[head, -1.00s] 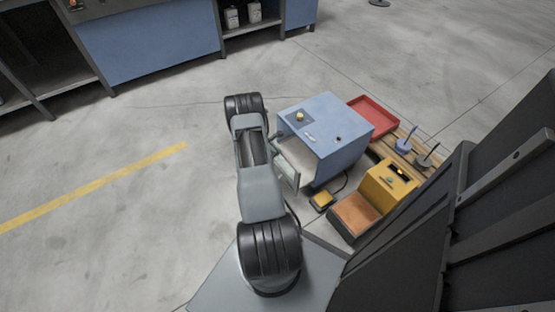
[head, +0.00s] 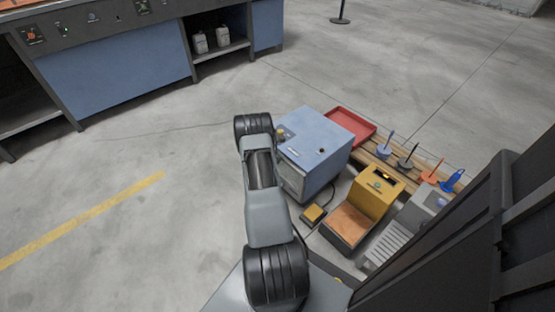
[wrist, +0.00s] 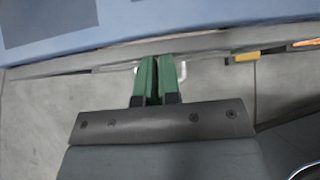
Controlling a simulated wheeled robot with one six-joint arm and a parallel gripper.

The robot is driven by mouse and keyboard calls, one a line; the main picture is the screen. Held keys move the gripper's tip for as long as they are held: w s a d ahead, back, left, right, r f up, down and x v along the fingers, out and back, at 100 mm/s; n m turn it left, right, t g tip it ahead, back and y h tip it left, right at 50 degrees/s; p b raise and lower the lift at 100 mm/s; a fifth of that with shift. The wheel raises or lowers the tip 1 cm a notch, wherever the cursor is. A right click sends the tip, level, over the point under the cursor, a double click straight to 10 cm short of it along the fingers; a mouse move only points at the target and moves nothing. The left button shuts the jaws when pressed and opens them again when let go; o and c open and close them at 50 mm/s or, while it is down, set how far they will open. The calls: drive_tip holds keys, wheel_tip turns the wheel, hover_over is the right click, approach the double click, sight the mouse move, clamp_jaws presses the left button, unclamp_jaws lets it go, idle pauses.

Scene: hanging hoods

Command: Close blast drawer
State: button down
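The blue box (head: 318,140) with the blast drawer stands on the floor just right of my arm in the head view. Its grey drawer front (head: 293,181) looks about flush with the box, though my arm partly covers that side. In the wrist view the blue top (wrist: 200,18) runs across the upper edge, with a grey edge below it. My gripper (wrist: 158,78) has its two green fingers side by side, shut, pointing at the front. Ends of a pale handle (wrist: 182,70) show on both sides of the fingertips. Whether they touch the front is unclear.
A yellow unit (head: 383,185) with an orange-brown pad and a small yellow pedal (head: 313,214) stand right of the box. A red tray (head: 350,124) and a wooden pallet (head: 375,160) lie behind. The floor to the left is clear.

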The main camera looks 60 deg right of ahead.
drive_tip(key=shift+s+d+r, duration=0.1)
drive_tip(key=shift+d+r, duration=0.1)
drive_tip(key=shift+d, duration=0.05)
drive_tip(key=w+a+r+p, duration=0.2)
drive_tip(key=a+r, duration=0.4)
drive_tip(key=a, duration=0.5)
drive_tip(key=shift+w+r+p, duration=0.35)
drive_tip(key=shift+w+p, duration=0.05)
drive_tip(key=shift+p, duration=0.45)
drive_tip(key=shift+a+r, duration=0.1)
drive_tip(key=shift+a, duration=0.05)
